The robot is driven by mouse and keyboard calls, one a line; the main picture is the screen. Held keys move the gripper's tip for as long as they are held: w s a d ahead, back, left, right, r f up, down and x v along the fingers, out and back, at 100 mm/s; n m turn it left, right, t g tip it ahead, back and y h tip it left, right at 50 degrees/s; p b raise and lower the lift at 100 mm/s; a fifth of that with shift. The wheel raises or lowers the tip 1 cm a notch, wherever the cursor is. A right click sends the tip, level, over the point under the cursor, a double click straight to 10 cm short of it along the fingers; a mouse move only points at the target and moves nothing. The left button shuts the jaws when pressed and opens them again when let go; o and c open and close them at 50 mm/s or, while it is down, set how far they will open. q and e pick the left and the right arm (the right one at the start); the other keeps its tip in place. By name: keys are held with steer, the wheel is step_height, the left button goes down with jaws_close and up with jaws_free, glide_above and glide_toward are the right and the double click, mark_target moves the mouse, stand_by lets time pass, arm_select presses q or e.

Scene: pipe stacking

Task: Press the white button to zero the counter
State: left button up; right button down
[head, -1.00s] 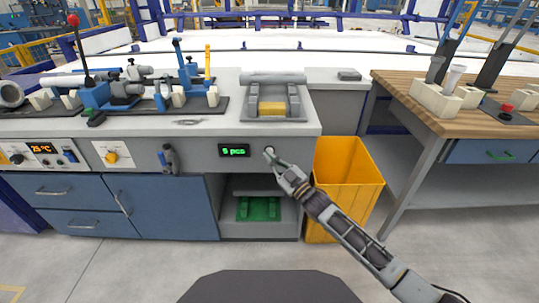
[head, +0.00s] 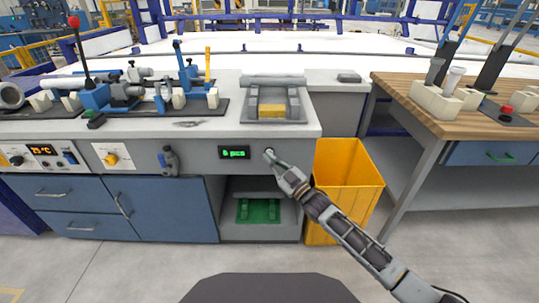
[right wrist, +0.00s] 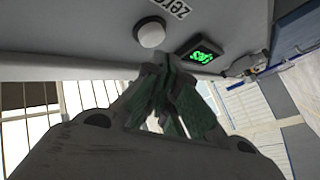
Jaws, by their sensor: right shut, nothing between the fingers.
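The white button (right wrist: 151,33) is a round knob on the grey front panel of the bench, beside a "zero" label (right wrist: 168,8). In the head view the button (head: 268,152) is just right of the counter display (head: 234,153), which has green digits and "pcs"; the digit is too small to read surely. The display also shows in the right wrist view (right wrist: 201,52). My right gripper (right wrist: 168,62) is shut and empty, its fingertips close to the button. I cannot tell whether they touch it. My left gripper is out of view.
A yellow bin (head: 345,180) stands right of the bench, near my right arm. A grey fixture (head: 272,104) is on the bench top above the button. A wooden-topped table (head: 470,118) with a red button (head: 507,108) is at the right. A green part (head: 258,211) lies on the shelf below.

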steer(key=shift+w, duration=0.45)
stand_by(0.6)
steer(key=shift+w, duration=0.4)
stand_by(1.1)
steer(key=shift+s, duration=0.15)
steer(key=shift+s+p, duration=0.55)
steer(key=shift+s, duration=0.1)
steer(key=shift+s, duration=0.2)
stand_by(0.4)
steer(key=s+p, duration=0.3)
steer(key=s, duration=0.1)
steer(key=shift+s+p, duration=0.3)
steer(key=shift+s, duration=0.05)
